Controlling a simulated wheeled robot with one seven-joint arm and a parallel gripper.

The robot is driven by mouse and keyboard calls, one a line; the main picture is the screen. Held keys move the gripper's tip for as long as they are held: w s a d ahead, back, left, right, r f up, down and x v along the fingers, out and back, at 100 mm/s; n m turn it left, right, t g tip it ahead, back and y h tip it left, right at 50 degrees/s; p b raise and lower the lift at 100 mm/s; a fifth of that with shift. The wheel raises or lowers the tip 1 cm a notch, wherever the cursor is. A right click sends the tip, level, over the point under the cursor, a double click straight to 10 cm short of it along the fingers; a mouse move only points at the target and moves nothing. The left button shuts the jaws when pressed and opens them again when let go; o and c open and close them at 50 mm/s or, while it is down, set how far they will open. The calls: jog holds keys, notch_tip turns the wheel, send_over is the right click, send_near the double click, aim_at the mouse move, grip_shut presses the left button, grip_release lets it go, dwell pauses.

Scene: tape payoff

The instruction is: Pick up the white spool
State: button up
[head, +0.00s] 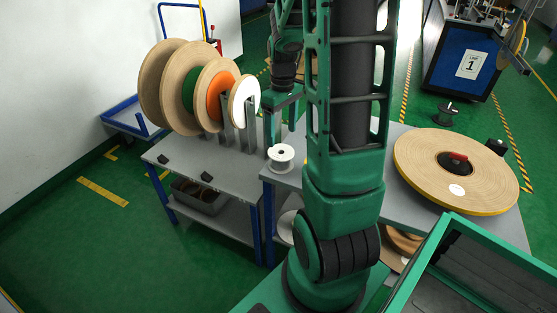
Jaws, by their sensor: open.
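A small white spool (281,158) with a dark centre hole stands upright on the grey table, just left of my arm. My gripper (281,135) points down over the table, close above or behind this spool. Its two fingers are apart and nothing shows between them. The left fingertip comes down near the spool's top left edge; I cannot tell whether it touches. Part of the table right of the spool is hidden by my arm.
A rack of large reels (153,84) stands left of the gripper, with upright grey posts (251,125) close by. A wide tan reel (430,161) lies on the table at right. Another pale spool (287,227) is on the shelf below, partly hidden.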

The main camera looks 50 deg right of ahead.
aim_at(281, 156)
notch_tip(281, 156, down, 11)
jog(key=shift+w+r, duration=0.1)
jog(key=c, duration=0.9)
jog(key=shift+r, duration=0.1)
jog(key=shift+c, duration=0.2)
